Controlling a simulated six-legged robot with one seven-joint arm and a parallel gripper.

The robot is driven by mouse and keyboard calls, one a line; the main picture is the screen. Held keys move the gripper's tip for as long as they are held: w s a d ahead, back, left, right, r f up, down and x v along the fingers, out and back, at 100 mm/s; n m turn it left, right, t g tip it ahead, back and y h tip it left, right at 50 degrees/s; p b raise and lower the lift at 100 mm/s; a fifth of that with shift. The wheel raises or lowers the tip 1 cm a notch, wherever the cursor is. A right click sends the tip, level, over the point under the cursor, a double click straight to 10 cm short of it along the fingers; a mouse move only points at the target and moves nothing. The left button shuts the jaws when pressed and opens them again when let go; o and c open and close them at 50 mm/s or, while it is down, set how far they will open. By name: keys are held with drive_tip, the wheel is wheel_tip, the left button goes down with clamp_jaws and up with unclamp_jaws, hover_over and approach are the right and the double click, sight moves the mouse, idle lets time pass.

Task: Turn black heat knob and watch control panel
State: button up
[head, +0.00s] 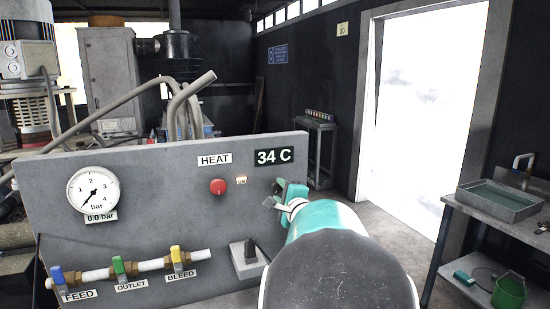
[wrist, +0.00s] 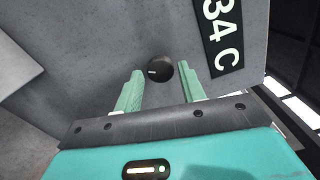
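The grey control panel (head: 140,215) fills the lower left of the head view. Its display (head: 274,156) reads 34 C, and it also shows tilted in the wrist view (wrist: 220,38). The black heat knob (wrist: 160,72) is round with a light pointer mark, on the panel face below the display. In the head view my gripper largely hides it. My gripper (head: 282,193) is at the panel's right part. In the wrist view its two green fingers (wrist: 161,74) are apart, one on each side of the knob, with visible gaps; they do not grip it.
The gauge (head: 93,192) reads 0.0 bar. FEED, OUTLET and BLEED valves sit on a white pipe (head: 95,274). A grey switch (head: 245,259) is below my gripper. A bench (head: 465,221) stands at the right.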

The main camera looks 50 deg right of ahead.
drive_tip(key=v, duration=0.3)
drive_tip(key=shift+s+a, duration=0.15)
drive_tip(key=shift+s, duration=0.15)
drive_tip(key=o, duration=0.3)
drive_tip(key=v, duration=0.6)
idle(0.5)
